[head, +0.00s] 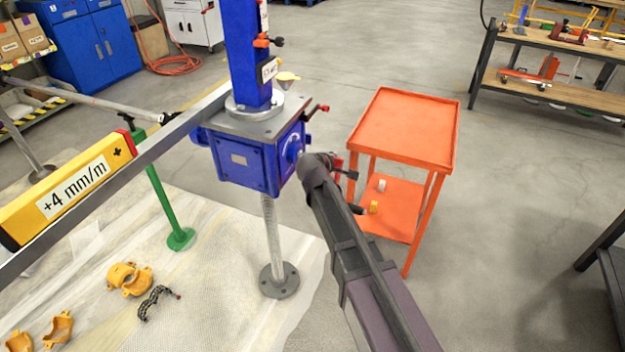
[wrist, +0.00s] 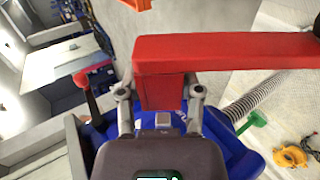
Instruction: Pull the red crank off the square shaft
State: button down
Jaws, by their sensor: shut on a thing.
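The red crank (wrist: 225,52) fills the upper right of the wrist view, its flat arm running to a dark handle at the right edge. My gripper (wrist: 160,95) is shut on its hub, one finger on each side. In the head view my gripper (head: 325,165) is at the right side of the blue gearbox (head: 250,160), beside its round boss. Only a little red of the crank shows there, behind my wrist. The square shaft is hidden, so I cannot tell whether the hub still sits on it.
A small red-knobbed lever (head: 318,110) sticks out above the boss. An orange cart (head: 405,130) stands close on the right, with small items on its lower shelf. A yellow level (head: 70,190) lies on the beam at left. Open floor lies right of the cart.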

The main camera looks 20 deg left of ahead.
jog(key=shift+s+d, duration=0.15)
jog(key=shift+d, duration=1.3)
jog(key=shift+s+d, duration=0.1)
jog(key=shift+d, duration=1.3)
